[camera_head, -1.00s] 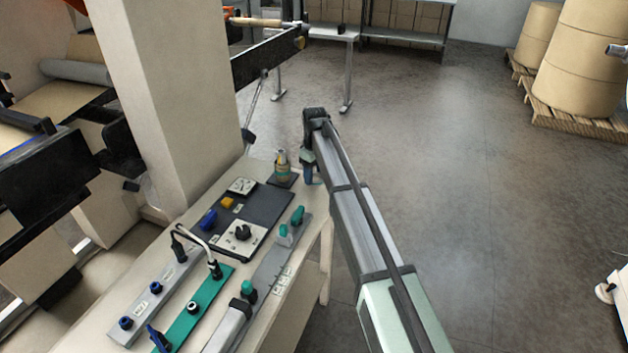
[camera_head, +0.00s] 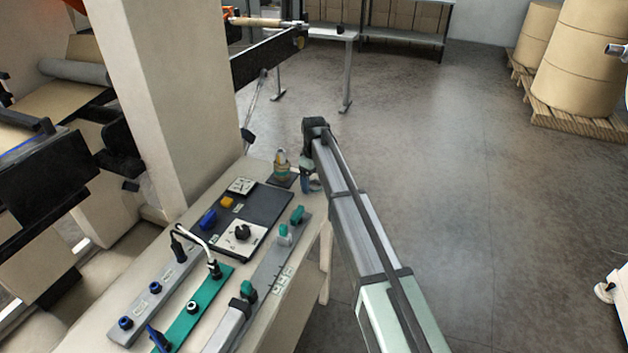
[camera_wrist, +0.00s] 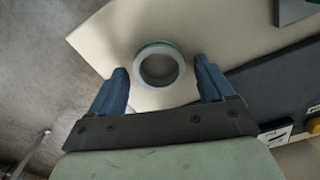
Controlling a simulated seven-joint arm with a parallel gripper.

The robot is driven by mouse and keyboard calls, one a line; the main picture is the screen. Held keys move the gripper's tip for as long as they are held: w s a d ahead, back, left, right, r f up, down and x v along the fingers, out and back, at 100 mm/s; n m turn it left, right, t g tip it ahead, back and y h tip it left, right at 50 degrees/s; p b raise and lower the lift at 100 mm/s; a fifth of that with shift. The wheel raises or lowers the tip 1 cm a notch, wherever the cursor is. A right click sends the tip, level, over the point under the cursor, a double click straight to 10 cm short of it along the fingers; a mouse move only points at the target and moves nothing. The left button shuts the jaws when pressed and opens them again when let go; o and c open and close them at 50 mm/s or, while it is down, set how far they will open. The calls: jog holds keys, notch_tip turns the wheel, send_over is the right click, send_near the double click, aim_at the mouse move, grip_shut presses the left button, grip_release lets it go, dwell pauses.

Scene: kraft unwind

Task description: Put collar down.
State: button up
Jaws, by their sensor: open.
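The collar (camera_wrist: 139,66) is a pale grey ring with a green edge and a dark centre. In the wrist view it sits over the beige tabletop (camera_wrist: 105,38) near a corner, and it appears to rest there. My gripper (camera_wrist: 160,64) is open, with one blue finger on each side of the collar and a small gap on both sides. In the head view my gripper (camera_head: 311,185) is low at the far right corner of the bench (camera_head: 313,262). The collar cannot be made out there.
A cone-topped item (camera_head: 281,165) stands on a dark pad just left of my gripper. A dark panel (camera_head: 262,208) with knobs, a green strip (camera_head: 197,308) and grey strips fill the bench. A beige column (camera_head: 165,100) rises at left. Open floor lies right.

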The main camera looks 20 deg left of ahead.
notch_tip(320, 180, up, 12)
jog(key=shift+r, duration=0.15)
dwell(0.6)
